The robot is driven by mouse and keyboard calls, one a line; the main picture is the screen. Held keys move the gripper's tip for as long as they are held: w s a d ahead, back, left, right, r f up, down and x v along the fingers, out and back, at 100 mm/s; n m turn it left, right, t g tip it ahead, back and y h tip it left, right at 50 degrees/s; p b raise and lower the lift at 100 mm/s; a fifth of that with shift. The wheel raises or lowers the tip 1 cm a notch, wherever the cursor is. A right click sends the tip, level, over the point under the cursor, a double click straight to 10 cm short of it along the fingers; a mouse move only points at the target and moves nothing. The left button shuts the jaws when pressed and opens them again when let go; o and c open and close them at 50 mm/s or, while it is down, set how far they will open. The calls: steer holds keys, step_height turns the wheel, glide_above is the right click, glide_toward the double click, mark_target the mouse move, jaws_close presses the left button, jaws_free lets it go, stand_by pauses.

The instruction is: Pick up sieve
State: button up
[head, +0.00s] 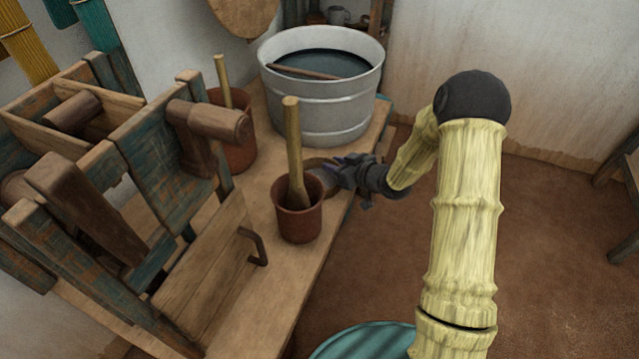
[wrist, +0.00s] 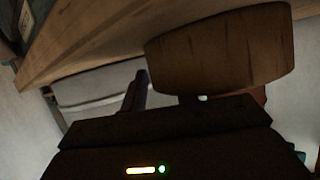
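A round brown wooden rim, which looks like the sieve (wrist: 220,50), fills the upper right of the wrist view, very close to my gripper. In the head view only part of a brown rim (head: 318,163) shows on the bench, behind a reddish pot and beside my gripper. Its mesh is not visible. My gripper (head: 338,172) is low at the right side of the bench, level with the pot. In the wrist view one dark finger (wrist: 135,95) shows left of the rim; the other finger cannot be made out. Whether the fingers touch or clasp the rim is unclear.
A reddish pot (head: 298,222) with an upright wooden stick stands just left of my gripper. Another pot (head: 238,155) and a large metal tub (head: 322,105) of dark liquid stand behind. Loom parts (head: 150,170) crowd the left.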

stand_by(0.5)
jaws_close()
step_height(320, 180, up, 10)
steer(key=p, duration=0.4)
steer(key=shift+p, duration=0.35)
steer(key=shift+w, duration=0.1)
